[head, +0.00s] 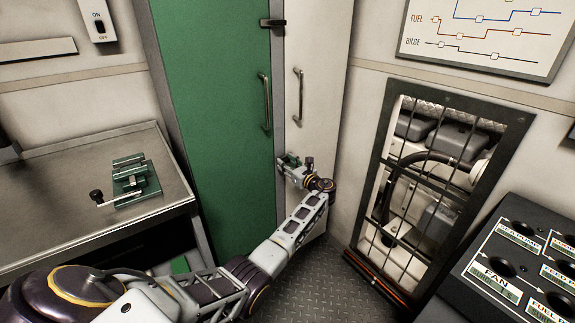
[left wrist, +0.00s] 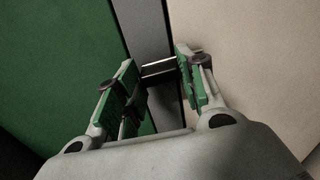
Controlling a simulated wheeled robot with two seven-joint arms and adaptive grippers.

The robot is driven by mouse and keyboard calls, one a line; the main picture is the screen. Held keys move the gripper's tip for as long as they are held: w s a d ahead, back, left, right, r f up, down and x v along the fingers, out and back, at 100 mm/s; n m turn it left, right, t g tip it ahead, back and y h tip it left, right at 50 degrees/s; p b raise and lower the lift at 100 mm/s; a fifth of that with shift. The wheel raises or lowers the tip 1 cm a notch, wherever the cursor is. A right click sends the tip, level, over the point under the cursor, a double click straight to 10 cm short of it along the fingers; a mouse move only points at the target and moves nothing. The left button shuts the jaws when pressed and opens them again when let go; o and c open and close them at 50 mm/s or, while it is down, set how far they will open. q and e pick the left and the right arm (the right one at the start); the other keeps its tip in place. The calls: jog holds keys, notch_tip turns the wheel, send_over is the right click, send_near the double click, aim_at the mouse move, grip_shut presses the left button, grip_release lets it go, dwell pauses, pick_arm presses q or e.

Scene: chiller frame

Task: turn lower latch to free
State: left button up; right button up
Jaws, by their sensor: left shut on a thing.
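The lower latch (left wrist: 158,68) is a short dark bar with a bright edge. In the left wrist view it lies across the grey strip between the green door (head: 215,110) and the white door (head: 318,80). My left gripper (head: 288,163) is low at the door seam in the head view. In the left wrist view its green-padded fingers (left wrist: 157,72) are on either side of the latch, shut on its ends. In the head view the gripper and wrist mostly hide the lower latch. My right gripper is not in view.
An upper latch (head: 272,23) sits across the seam higher up. Each door has a vertical handle, on the green door (head: 264,100) and the white door (head: 298,97). A bench (head: 60,165) with a green clamp (head: 131,180) stands left, a barred opening (head: 385,150) and switch panel (head: 500,235) right.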

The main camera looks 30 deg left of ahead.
pick_arm(q)
jog(key=shift+r+n, duration=0.1)
jog(key=shift+n, duration=1.1)
jog(key=n+b, duration=0.1)
jog(key=n, duration=0.2)
jog(key=n+b, duration=0.1)
jog(key=n, duration=0.1)
jog(key=shift+s+r+n, duration=0.1)
jog(key=shift+n, duration=0.2)
pick_arm(e)
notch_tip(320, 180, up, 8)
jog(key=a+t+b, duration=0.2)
jog(key=b, duration=0.2)
pick_arm(q)
jog(key=shift+s+a+r+n+b, duration=0.1)
jog(key=shift+n+b, duration=0.2)
jog(key=shift+n, duration=1.25)
jog(key=shift+s+f+n+b, duration=0.1)
jog(key=shift+n+b, duration=0.25)
jog(key=shift+n, duration=1.15)
jog(key=shift+s+a+r+n+b, duration=0.1)
jog(key=shift+n+b, duration=0.2)
jog(key=shift+n, duration=1.25)
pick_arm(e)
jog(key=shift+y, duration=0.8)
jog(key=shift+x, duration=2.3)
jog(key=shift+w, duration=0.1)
pick_arm(q)
jog(key=o, duration=1)
jog(key=shift+d, duration=0.2)
